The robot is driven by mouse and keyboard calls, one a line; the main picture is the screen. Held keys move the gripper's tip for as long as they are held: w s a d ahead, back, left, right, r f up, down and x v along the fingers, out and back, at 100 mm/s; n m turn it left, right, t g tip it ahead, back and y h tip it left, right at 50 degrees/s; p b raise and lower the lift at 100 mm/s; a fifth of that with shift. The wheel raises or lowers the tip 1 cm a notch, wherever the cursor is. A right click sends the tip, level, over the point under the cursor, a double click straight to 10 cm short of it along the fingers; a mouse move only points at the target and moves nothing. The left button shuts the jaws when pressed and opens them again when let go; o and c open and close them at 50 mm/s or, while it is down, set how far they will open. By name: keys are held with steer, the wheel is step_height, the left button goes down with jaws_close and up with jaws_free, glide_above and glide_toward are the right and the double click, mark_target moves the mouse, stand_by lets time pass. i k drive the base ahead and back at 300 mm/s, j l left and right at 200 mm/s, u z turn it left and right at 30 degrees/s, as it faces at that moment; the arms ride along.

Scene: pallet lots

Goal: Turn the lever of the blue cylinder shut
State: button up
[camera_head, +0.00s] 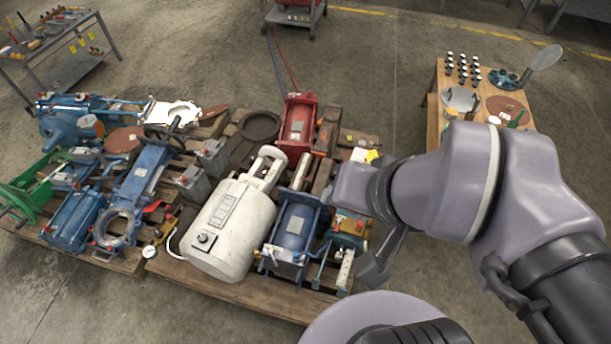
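Several blue cylinders lie on the wooden pallets. One blue cylinder (293,228) is at the front right, beside a large white tank. Another blue cylinder (74,222) lies at the front left, and a blue valve body (142,180) with a round flange is next to it. A small red lever-like part (153,206) shows by that valve body; I cannot tell which piece it belongs to or whether it is open. My gripper (374,272) hangs at the right end of the pallet, apart from the front-right cylinder. My wrist partly hides it, and its fingers are unclear.
The white tank (232,228) fills the pallet's middle. A red cylinder (297,125) lies behind it, and green parts (30,190) lie far left. A wooden table (437,110) with small parts stands at the right. The concrete floor behind the pallets is mostly clear.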

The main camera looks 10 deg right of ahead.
mark_target(271, 251)
steer(key=j+u, duration=0.1)
steer(key=u, duration=0.6)
